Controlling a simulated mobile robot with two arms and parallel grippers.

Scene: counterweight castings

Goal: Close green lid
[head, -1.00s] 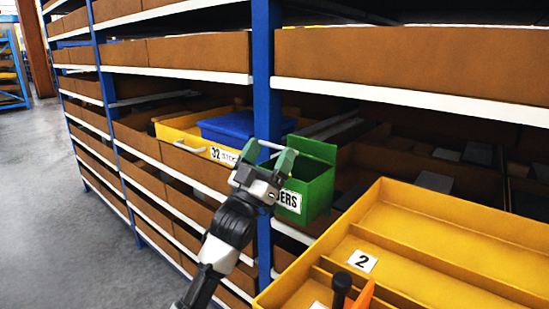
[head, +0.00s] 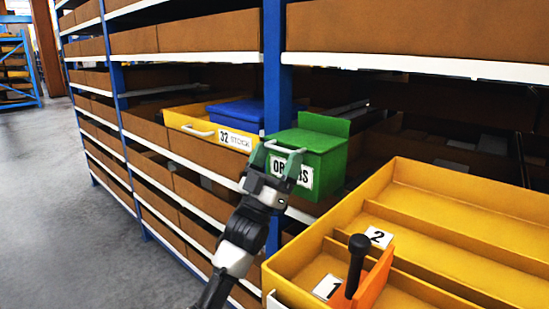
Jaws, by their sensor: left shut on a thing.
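The green bin (head: 329,169) sticks out from the shelf beside the blue post. Its front label is partly covered by my left gripper (head: 278,158). A flat green surface (head: 305,139) spans the bin's top, and a green panel (head: 325,123) stands up at its back. I cannot tell which of these is the lid. My left gripper is shut on the bin's pale handle (head: 287,149) at the upper front edge. My right gripper is not in view.
A yellow bin (head: 180,120) labelled "32 STOCK" with a blue lid (head: 234,109) sits to the left. A yellow divided tray (head: 383,169) fills the lower right, with an orange piece (head: 374,281) with a black handle in it. Clear floor lies left.

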